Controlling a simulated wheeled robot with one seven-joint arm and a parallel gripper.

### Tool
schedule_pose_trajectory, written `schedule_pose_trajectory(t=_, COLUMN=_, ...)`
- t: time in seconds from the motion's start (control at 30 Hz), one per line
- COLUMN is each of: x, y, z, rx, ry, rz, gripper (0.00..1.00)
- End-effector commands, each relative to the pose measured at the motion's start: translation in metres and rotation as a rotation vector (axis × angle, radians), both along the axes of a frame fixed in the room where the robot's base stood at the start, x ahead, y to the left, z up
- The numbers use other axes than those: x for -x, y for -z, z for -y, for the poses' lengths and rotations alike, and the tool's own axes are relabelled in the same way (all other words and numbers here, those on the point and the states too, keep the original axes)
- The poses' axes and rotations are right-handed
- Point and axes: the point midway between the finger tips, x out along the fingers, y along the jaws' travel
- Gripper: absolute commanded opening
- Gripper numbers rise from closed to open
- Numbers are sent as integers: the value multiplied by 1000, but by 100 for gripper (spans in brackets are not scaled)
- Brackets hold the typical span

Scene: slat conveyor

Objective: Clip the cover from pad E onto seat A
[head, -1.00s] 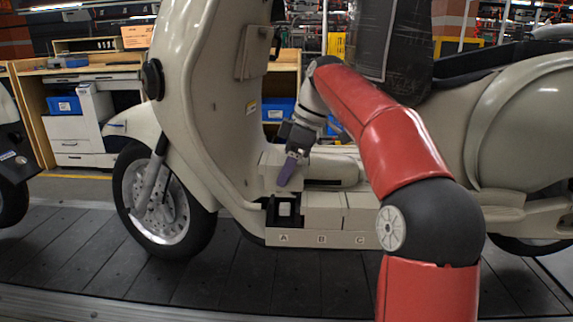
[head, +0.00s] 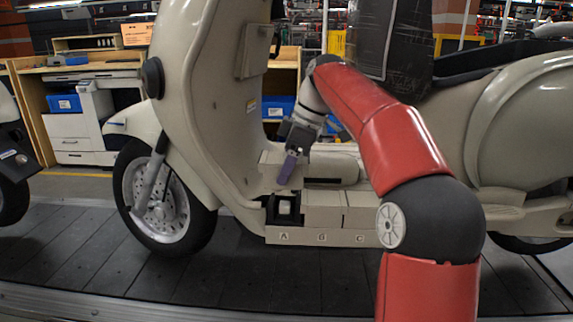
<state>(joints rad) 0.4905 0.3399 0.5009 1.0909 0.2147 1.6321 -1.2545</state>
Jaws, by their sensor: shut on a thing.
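My gripper (head: 292,153) is at the scooter's footwell, pointing down. Seat A is an open dark recess with a pale block inside, above the letter A. The beige tops above B (head: 322,212) and C (head: 360,212) look closed. I cannot make out pad E.
The cream scooter's front shield (head: 205,100) rises left of my gripper, and its seat and rear body (head: 530,130) stand right. The scooter stands on the dark slat conveyor (head: 150,275). A workbench (head: 100,70) is behind. My red arm covers part of the footboard.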

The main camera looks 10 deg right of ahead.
Motion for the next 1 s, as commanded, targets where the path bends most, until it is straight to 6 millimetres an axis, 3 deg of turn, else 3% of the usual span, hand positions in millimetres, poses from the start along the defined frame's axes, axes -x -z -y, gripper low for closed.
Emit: schedule_pose_trajectory(t=1.0, x=0, y=43, z=0, rx=0, ry=0, rz=0, gripper=36)
